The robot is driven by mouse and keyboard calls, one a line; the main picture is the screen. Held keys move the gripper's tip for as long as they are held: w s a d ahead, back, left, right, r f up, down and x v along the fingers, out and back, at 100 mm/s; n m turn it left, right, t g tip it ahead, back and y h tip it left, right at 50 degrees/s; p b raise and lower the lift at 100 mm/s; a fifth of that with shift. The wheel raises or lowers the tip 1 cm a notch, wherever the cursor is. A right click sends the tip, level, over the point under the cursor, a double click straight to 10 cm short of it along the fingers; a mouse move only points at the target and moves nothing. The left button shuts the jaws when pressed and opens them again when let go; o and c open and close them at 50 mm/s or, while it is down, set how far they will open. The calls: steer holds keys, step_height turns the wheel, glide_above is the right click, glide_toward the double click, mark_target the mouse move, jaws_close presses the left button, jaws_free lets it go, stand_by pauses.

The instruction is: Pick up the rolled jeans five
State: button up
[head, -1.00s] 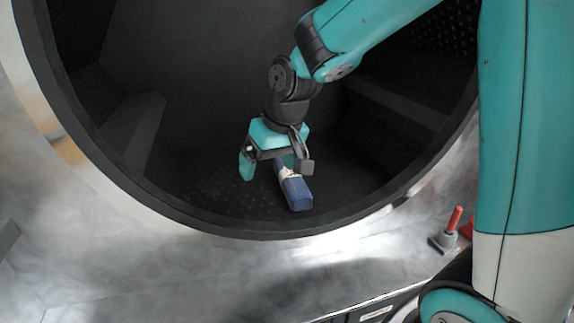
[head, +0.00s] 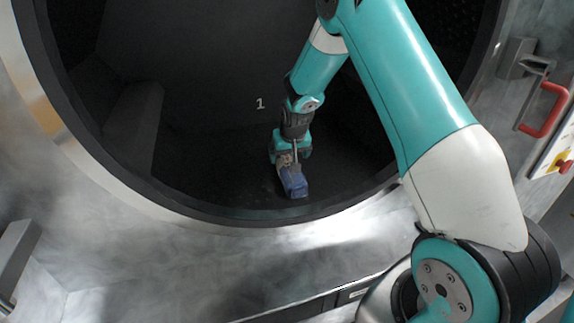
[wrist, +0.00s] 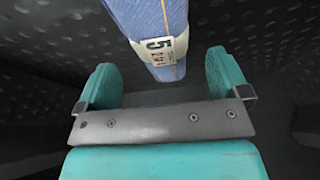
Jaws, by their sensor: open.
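The rolled jeans five (head: 293,182) are a blue roll with a pale band, lying on the dark floor of the washer drum near its front. In the wrist view the roll (wrist: 148,22) shows its band with a "5", upper centre. My gripper (head: 290,155) is inside the drum, reaching down at the rear end of the roll. In the wrist view its two teal fingers (wrist: 166,82) are wide apart, with the end of the roll between them. The fingers look clear of the cloth. In the head view the gripper hides the back part of the roll.
The drum's round rim (head: 215,215) curves in front of and beside my arm. A raised rib (head: 133,125) stands on the drum's left wall. A red handle (head: 546,110) is on the right outside the opening. The drum floor left of the roll is clear.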

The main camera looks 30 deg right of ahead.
mark_target(287, 161)
steer(key=shift+p+x, duration=1.35)
steer(key=shift+x, duration=1.35)
steer(key=shift+s, duration=0.15)
steer(key=c, duration=1.2)
steer(key=shift+r, duration=0.1)
